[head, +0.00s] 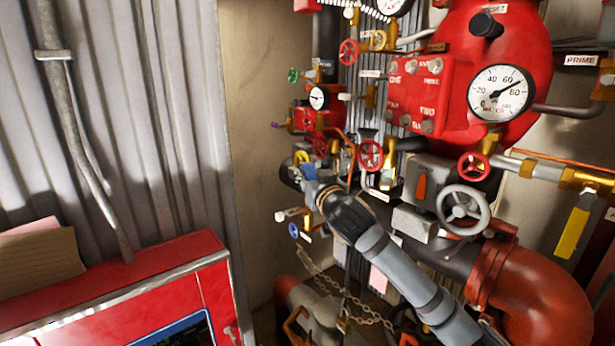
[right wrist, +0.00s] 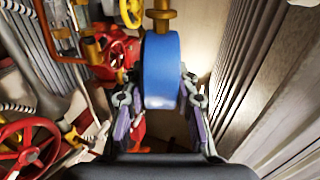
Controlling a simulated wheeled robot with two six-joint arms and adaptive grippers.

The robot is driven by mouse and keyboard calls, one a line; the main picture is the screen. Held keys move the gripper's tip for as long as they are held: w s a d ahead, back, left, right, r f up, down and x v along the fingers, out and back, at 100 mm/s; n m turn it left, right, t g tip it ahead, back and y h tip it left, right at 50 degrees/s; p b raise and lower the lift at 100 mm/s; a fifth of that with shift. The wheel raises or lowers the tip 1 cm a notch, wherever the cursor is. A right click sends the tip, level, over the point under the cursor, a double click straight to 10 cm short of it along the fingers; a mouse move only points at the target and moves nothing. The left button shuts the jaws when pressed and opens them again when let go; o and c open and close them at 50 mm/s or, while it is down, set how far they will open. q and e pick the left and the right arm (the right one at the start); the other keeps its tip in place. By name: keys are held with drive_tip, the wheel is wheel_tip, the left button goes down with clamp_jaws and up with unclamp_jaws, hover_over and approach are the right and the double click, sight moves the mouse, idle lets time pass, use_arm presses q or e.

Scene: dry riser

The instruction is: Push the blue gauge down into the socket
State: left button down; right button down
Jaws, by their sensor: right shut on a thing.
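The blue gauge (right wrist: 161,68) shows edge-on in the right wrist view, as a thick blue disc. My right gripper (right wrist: 160,88) is shut on it, with one finger on each side. A brass stem (right wrist: 160,20) shows at the gauge's far edge; I cannot tell whether it is the gauge's own or the socket's, or how deep any joint sits. In the head view my right arm reaches in from the lower right, and the right gripper (head: 306,178) is at the pipework beside the beige wall. The gauge is mostly hidden there. My left gripper is out of view.
Red handwheels (head: 371,155) and a grey handwheel (head: 463,209) crowd the right side. A red valve body (head: 418,95) with a white dial (head: 501,92) stands above. A red cabinet (head: 215,285) is at lower left. Corrugated wall (right wrist: 285,75) runs close on the gripper's right.

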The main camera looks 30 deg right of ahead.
drive_tip(key=shift+s, duration=0.1)
drive_tip(key=shift+s+b, duration=0.1)
drive_tip(key=shift+b, duration=0.3)
idle(1.1)
drive_tip(key=shift+f+b, duration=1.65)
idle(1.3)
drive_tip(key=c, duration=1)
unclamp_jaws()
drive_tip(key=shift+o, duration=0.2)
drive_tip(key=shift+r, duration=0.35)
wheel_tip(320, 180, up, 9)
drive_tip(key=shift+r, duration=0.2)
